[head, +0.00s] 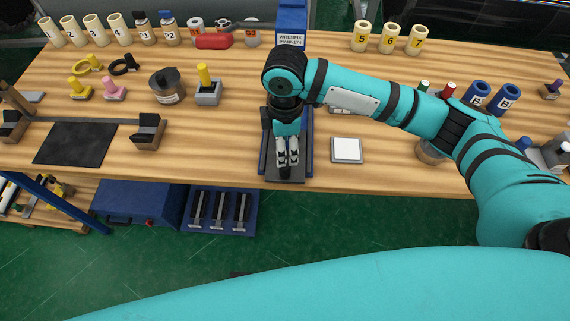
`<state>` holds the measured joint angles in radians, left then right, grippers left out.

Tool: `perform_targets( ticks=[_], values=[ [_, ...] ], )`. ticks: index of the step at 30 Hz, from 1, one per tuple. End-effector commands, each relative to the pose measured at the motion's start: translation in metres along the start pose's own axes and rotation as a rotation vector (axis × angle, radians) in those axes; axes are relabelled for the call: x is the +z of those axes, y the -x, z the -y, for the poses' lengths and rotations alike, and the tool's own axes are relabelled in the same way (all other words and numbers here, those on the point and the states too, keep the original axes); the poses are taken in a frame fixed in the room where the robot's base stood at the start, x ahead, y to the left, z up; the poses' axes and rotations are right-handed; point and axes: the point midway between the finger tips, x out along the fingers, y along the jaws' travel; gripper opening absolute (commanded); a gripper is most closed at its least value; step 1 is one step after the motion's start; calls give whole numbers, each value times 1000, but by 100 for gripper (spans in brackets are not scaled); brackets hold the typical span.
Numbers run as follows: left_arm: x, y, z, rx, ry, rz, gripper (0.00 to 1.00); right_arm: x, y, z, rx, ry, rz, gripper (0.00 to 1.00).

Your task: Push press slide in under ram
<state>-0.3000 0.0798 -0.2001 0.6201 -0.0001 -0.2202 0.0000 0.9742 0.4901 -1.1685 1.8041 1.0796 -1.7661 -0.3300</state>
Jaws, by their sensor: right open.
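The press (291,22) is a blue upright body with a white label at the back of the wooden bench. Its blue-railed base runs toward the front edge. The dark press slide (297,178) shows at the front end of this base, between the rails. My right gripper (287,167) is open and points down over the slide, its fingertips close to a black knob at the front. I cannot tell whether they touch it. My right wrist and forearm hide the middle of the press and the ram. My left gripper is out of view.
A white square pad (347,150) lies right of the slide. A grey block with a yellow peg (207,88) and a dark round pot (167,85) stand to the left. Numbered tubes line the back. A blue rack (219,211) sits below the bench front.

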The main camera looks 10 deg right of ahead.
Motion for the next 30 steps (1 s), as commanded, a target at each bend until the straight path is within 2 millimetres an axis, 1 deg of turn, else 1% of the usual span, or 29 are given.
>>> perform_targets(
  ticks=[1, 6, 9, 13, 18, 27, 30],
  values=[
    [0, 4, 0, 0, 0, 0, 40, 1, -11, 1, -4, -2, 3, 51],
    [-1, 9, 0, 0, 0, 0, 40, 1, -47, 1, -2, -2, 2, 51],
    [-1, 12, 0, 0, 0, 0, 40, 1, -66, 1, -2, -2, 3, 51],
    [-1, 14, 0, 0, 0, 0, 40, 0, -84, 0, -1, -1, 1, 51],
    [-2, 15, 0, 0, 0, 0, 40, 0, -96, 0, 2, -1, 0, 51],
    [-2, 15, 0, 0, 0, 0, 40, 0, -99, 0, 2, 0, 0, 51],
    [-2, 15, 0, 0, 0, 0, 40, 0, -99, 0, 2, 0, 0, 38]
  ],
)
